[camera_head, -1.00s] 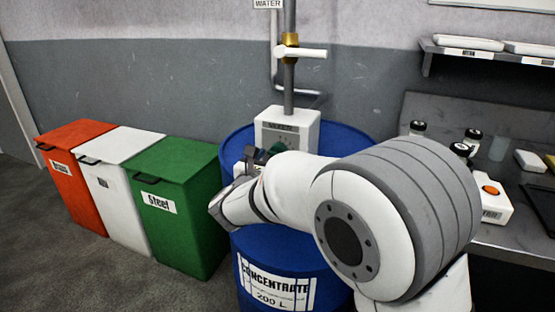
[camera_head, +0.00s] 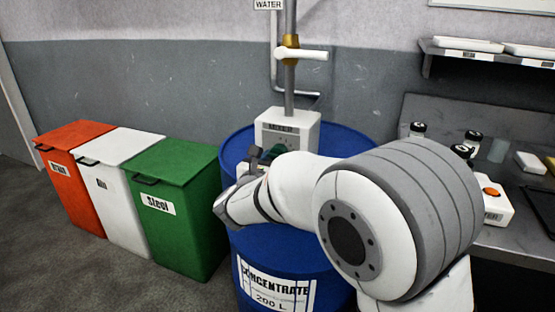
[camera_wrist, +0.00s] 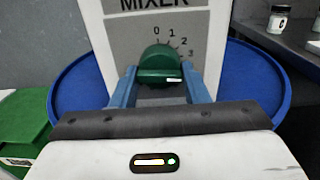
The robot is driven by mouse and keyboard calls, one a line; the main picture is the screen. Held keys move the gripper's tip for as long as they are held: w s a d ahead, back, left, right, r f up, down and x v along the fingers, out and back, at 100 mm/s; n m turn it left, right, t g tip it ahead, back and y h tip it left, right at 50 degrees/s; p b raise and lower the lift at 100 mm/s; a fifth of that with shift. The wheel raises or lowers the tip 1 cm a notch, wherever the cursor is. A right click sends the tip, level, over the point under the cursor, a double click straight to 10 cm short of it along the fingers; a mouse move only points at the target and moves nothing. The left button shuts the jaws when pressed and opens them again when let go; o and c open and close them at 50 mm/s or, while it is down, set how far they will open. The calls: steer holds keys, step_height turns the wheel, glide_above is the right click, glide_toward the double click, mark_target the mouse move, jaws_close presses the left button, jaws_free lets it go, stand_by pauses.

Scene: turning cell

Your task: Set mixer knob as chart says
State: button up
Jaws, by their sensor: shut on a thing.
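The mixer box (camera_head: 287,129) is white with a grey face and stands on top of the blue drum (camera_head: 350,143). In the wrist view its face (camera_wrist: 125,42) reads MIXER, with tick marks and the numbers 0, 1, 2 and 3 running clockwise above and right of the knob. The green knob (camera_wrist: 160,63) has a small white mark low on its right side. Which number it points to, I cannot tell. My gripper (camera_wrist: 165,80) is shut on the knob, with a blue finger on each side. In the head view my gripper (camera_head: 263,158) is partly hidden by my arm.
Orange-red, white and green bins (camera_head: 180,195) stand left of the drum. A white valve handle (camera_head: 302,53) is on the pipe above. The bench (camera_head: 500,240) at right holds jars and a white box with an orange button. No readable chart shows.

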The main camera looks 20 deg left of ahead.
steer(key=shift+r+n+p, duration=0.25)
steer(key=shift+n+p, duration=0.05)
steer(key=shift+p, duration=0.45)
steer(key=n+p, duration=0.3)
steer(key=shift+r+p, duration=0.2)
steer(key=shift+p, duration=0.15)
steer(key=n+p, duration=0.4)
steer(key=shift+n+p, duration=0.9)
steer(key=shift+p, duration=0.25)
steer(key=shift+f, duration=0.1)
steer(key=o, duration=1)
steer(key=shift+f, duration=0.2)
steer(key=shift+c, duration=0.2)
